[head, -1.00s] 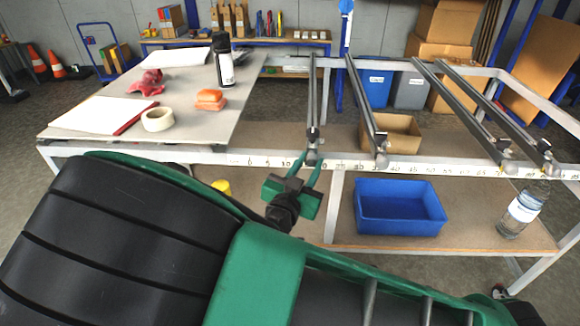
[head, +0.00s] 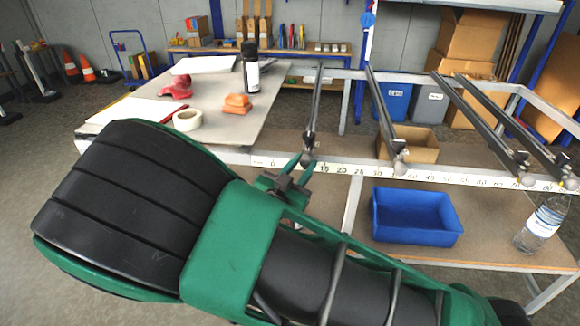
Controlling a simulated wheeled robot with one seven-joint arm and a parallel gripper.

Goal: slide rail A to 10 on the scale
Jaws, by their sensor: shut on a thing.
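The leftmost sliding rail (head: 314,110), a dark bar, runs front to back on the white frame. Its letter cannot be read, so I cannot confirm it is rail A. Its front end has a round grey knob (head: 307,159) at the white scale strip (head: 420,175). My gripper (head: 306,162) is shut on this front end, its green fingers on either side of the knob. The 0 shows left of the rail, and 15 and 20 show just right of it. The knob stands near where 10 would be; the gripper and knob hide the marks there.
More rails stand to the right, the nearest (head: 385,110) past 30. A grey board (head: 225,128) with tape, a bottle and orange blocks lies left of the held rail. A blue bin (head: 415,215) and a water bottle (head: 542,224) stand on the lower shelf.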

